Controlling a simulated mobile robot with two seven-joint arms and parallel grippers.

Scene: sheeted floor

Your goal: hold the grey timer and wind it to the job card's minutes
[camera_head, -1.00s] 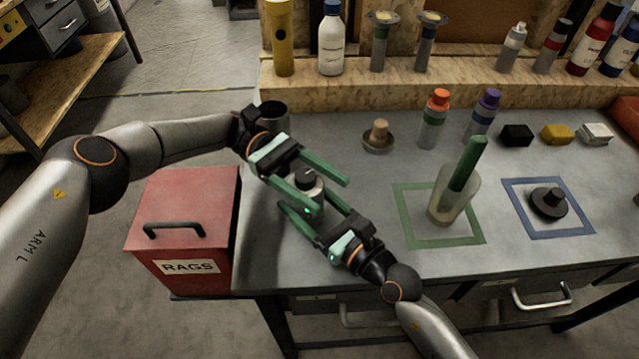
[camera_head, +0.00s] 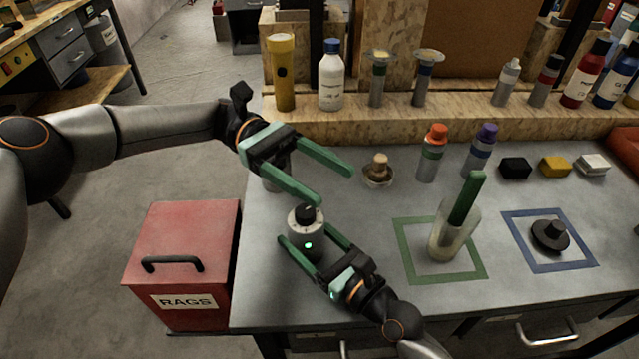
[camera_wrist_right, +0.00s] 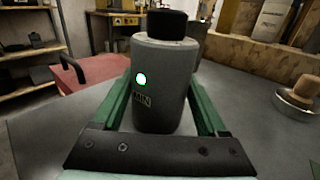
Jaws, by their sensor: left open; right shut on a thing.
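The grey timer (camera_head: 306,240) stands upright at the bench's left front, with a black knob (camera_head: 305,214) on top and a lit green light on its side. My right gripper (camera_head: 307,238) is shut on its body, one finger on each side. In the right wrist view the timer (camera_wrist_right: 163,85) fills the space between the fingers; "MIN" is lettered below the light. My left gripper (camera_head: 334,186) is open and empty, behind and above the timer, clear of the knob. I can make out no job card or minutes figure.
A red rags box (camera_head: 185,250) stands left of the bench. A grey cup is partly hidden behind my left gripper. A brush in a small dish (camera_head: 378,172) stands behind. A beaker with a green-handled tool (camera_head: 455,228) is in the green square; a black knobbed disc (camera_head: 550,236) is in the blue square.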

